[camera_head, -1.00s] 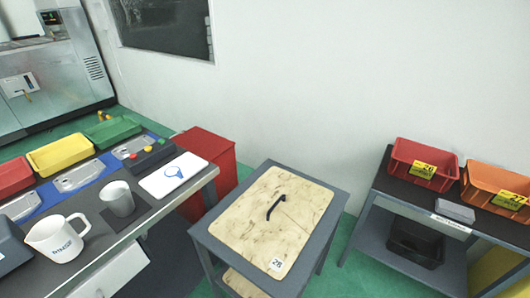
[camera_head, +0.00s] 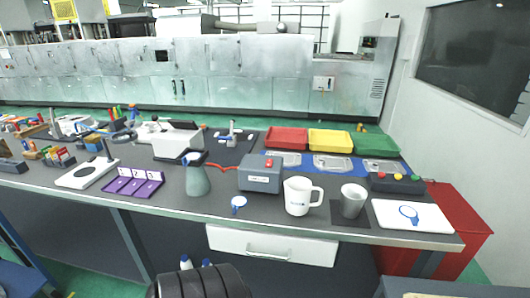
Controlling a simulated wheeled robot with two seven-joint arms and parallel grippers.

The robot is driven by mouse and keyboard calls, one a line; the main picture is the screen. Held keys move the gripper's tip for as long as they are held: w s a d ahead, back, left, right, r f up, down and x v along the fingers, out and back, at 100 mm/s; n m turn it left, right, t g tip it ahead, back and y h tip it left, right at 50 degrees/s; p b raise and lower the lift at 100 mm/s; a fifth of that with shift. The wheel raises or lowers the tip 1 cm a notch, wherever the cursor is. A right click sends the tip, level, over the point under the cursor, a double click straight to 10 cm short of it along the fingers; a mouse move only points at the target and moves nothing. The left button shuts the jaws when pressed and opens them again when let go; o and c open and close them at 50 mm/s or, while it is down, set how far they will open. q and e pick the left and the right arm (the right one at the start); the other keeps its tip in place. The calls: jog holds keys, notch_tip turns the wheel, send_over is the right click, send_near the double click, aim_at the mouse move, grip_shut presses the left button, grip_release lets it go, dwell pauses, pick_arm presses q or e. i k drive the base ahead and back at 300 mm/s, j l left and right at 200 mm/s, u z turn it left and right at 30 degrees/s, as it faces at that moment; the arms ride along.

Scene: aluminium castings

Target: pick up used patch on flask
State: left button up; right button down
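A grey-green conical vessel (camera_head: 198,180) with a dark blue top stands upright near the front edge of the bench, left of centre. It is the most flask-like thing in view, but I cannot tell whether it is the flask. I cannot make out a patch on it. A small round blue-and-white piece (camera_head: 238,202) is at the bench's front edge, to the vessel's right and apart from it. I cannot tell what it is. Neither of my grippers is in view.
A grey box with a red button (camera_head: 261,175), white mug (camera_head: 298,196), grey cup (camera_head: 352,201) and white board (camera_head: 412,215) line the bench front. Purple tray (camera_head: 133,184) is left. Red (camera_head: 286,138), yellow (camera_head: 329,140) and green (camera_head: 376,143) trays stand behind. Red bin (camera_head: 462,225) is right.

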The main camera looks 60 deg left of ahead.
aim_at(186, 160)
jog(key=u, duration=2.7)
